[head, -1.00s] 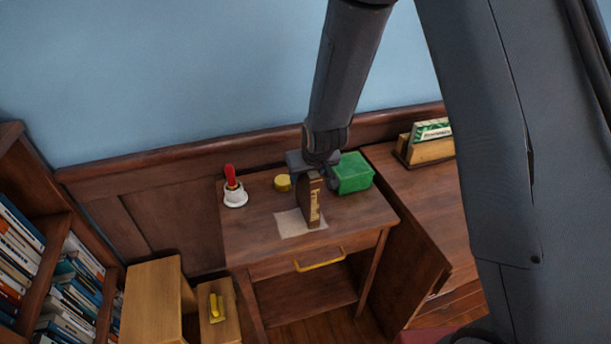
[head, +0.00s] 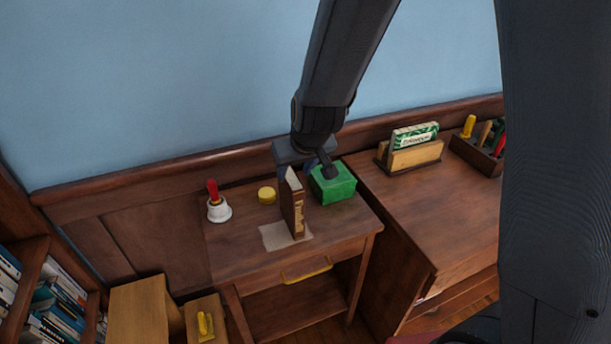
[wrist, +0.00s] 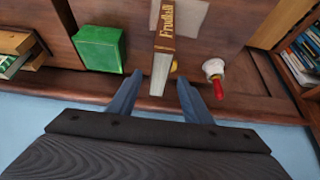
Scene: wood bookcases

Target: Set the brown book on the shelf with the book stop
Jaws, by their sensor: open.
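The brown book (head: 298,208) with gold spine lettering stands upright on the small wooden desk (head: 240,238), over a pale square patch (head: 272,238). My gripper (head: 307,170) is open, close behind and above the book in the head view. In the wrist view, the near end of the book (wrist: 163,55) shows between the two spread fingertips (wrist: 159,78). I see no finger clearly touching it. A bookcase (head: 30,285) with several books stands at the lower left. I cannot make out a book stop there for certain.
A green box (head: 333,185) stands just right of the book. A yellow round piece (head: 267,195) and a white bell with red handle (head: 218,208) are to its left. A wooden block (head: 204,332) with a yellow piece stands lower left. A wider desk is right.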

